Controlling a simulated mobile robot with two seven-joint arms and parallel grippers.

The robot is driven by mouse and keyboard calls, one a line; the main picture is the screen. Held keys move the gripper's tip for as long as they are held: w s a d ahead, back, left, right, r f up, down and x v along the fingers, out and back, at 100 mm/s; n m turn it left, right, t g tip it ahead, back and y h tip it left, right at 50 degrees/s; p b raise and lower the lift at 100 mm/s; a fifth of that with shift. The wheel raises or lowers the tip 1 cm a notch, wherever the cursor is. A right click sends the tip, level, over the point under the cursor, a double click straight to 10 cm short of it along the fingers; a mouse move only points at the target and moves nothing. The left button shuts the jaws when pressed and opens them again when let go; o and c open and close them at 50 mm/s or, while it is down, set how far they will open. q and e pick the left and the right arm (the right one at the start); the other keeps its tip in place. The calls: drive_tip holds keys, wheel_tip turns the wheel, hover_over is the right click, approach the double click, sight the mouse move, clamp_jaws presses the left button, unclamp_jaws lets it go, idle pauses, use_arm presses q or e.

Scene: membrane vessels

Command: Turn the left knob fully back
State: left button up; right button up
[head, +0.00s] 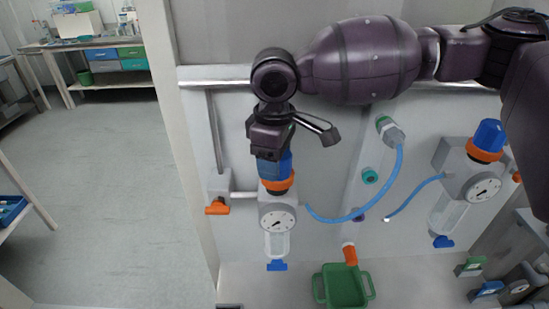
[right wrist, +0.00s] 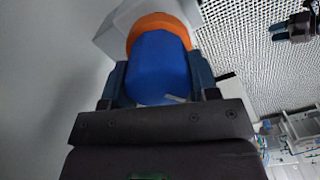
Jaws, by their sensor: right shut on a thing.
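The left knob (head: 273,168) is a blue cap above an orange ring (head: 277,184) on a vessel head with a round gauge (head: 278,220). My right gripper (head: 272,160) reaches it from above and is shut on it. In the right wrist view the blue knob (right wrist: 157,66) sits between the two fingers of my right gripper (right wrist: 158,80), with its orange ring (right wrist: 160,25) beyond. The fingers hide parts of the knob's sides. A clear bowl (head: 276,244) with a blue drain tap (head: 277,266) hangs below the gauge. My left gripper is not in view.
A second vessel with a blue knob (head: 489,134) stands at the right. A blue hose (head: 352,216) loops between them. An orange-handled valve (head: 217,208) is close on the left. A green tray (head: 343,286) stands below. Open floor (head: 110,190) lies at the left.

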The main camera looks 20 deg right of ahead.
drive_tip(key=n, duration=0.5)
drive_tip(key=shift+s+a+n, duration=0.1)
drive_tip(key=shift+s+n, duration=0.05)
drive_tip(key=shift+n, duration=0.15)
drive_tip(key=n, duration=0.5)
drive_tip(key=shift+s, duration=0.15)
drive_tip(key=shift+n, duration=0.4)
drive_tip(key=o, duration=0.9)
drive_tip(key=shift+r, duration=0.15)
wheel_tip(320, 180, up, 11)
drive_tip(key=shift+f+b, duration=0.2)
drive_tip(key=shift+b, duration=0.15)
